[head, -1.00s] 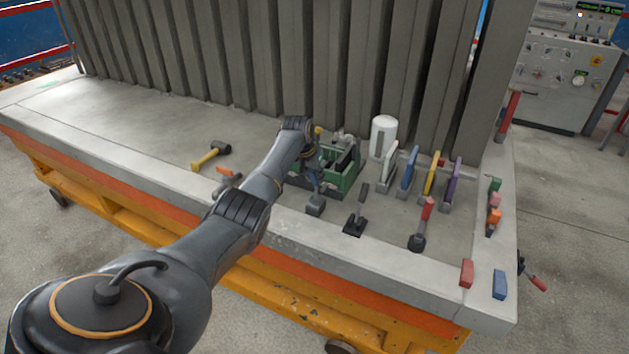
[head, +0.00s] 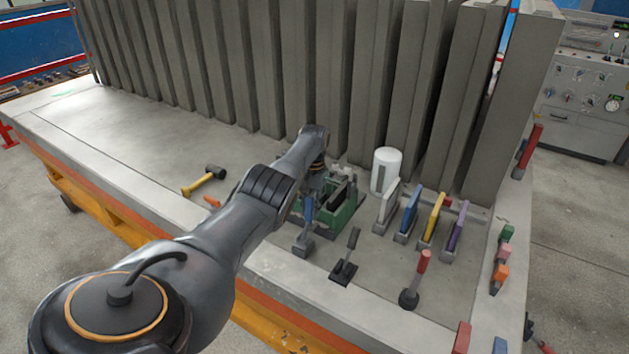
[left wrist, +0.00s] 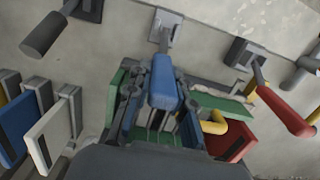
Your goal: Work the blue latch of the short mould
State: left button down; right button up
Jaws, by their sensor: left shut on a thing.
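The blue latch (head: 307,213) is a lever with a blue handle on a grey foot, in front of a low green mould (head: 343,218). In the left wrist view the blue handle (left wrist: 163,82) sits between the fingers of my left gripper (left wrist: 160,104), which is shut on it. The foot (left wrist: 166,24) shows at the top of that view. In the head view my wrist hides most of the left gripper (head: 312,192) and part of the green mould. The handle looks upright, leaning slightly. My right gripper is not in view.
A black lever (head: 345,262) and a red-handled lever (head: 420,275) stand to the right. White, blue, yellow and purple upright plates and a white cylinder (head: 386,170) stand beyond. Tall grey panels line the back.

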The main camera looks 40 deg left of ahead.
pick_arm(q)
jog(key=shift+s+f, duration=0.1)
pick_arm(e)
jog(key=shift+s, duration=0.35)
pick_arm(q)
jog(key=c, duration=1.3)
grip_release()
jog(key=shift+o, duration=0.7)
jog(key=shift+w+f, duration=0.1)
jog(key=shift+w, duration=0.1)
jog(key=shift+r, duration=0.4)
notch_tip(320, 180, up, 11)
jog(key=w, duration=0.1)
jog(key=shift+a, duration=0.15)
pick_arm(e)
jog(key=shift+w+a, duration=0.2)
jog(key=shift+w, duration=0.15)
pick_arm(q)
jog(key=shift+w, duration=0.1)
